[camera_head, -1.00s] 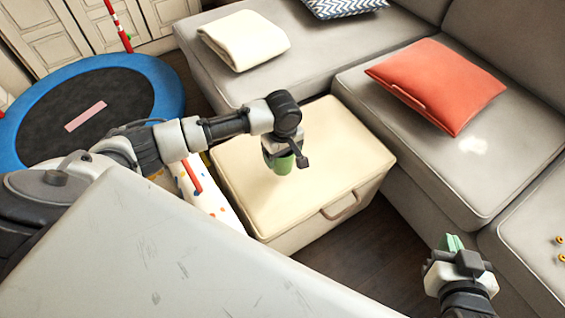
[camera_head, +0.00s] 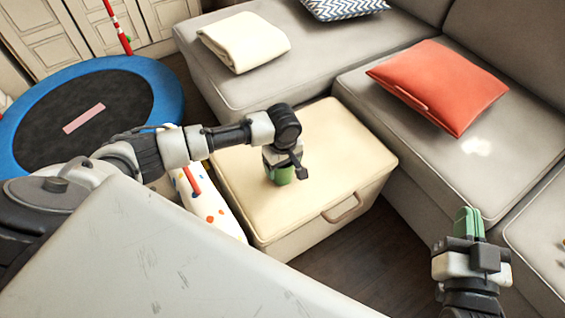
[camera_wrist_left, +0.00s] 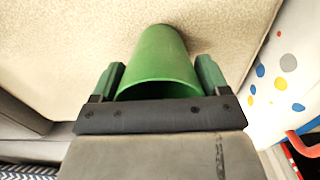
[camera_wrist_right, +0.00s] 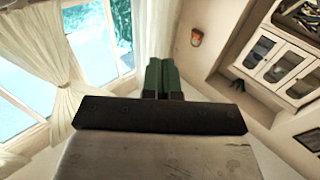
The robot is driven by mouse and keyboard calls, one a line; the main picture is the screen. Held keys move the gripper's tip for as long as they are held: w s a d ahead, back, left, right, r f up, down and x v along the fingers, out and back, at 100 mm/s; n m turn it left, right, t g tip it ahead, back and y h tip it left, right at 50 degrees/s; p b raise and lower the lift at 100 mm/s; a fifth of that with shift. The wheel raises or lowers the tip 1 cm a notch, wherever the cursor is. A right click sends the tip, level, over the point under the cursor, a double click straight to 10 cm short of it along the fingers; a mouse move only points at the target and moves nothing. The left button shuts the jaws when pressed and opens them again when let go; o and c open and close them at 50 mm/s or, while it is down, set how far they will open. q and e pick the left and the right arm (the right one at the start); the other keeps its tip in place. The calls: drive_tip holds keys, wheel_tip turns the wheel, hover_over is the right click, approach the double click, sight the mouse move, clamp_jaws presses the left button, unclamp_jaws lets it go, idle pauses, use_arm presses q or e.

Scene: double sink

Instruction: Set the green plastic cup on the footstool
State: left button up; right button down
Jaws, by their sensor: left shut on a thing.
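The green plastic cup (camera_head: 281,175) is in my left gripper (camera_head: 284,172) over the top of the cream footstool (camera_head: 245,200). In the left wrist view the cup (camera_wrist_left: 160,62) sits between the two green fingers (camera_wrist_left: 160,80), its rim toward the palm and its base toward the stool top. A small dark shadow lies beside the base; I cannot tell whether the base touches the stool. My right gripper (camera_head: 468,222) is raised, empty, its fingers together; they also show together in the right wrist view (camera_wrist_right: 162,75).
A grey sofa (camera_head: 440,140) with a red cushion (camera_head: 440,85) and a folded cream blanket (camera_head: 243,41) borders the stool. A blue-rimmed trampoline (camera_head: 172,90) stands at the left. A spotted white item (camera_head: 213,212) is beside the stool. A white surface (camera_head: 150,250) fills the lower left.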

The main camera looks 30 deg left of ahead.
use_arm(q)
drive_tip(key=shift+f, duration=0.15)
drive_tip(key=o, duration=0.9)
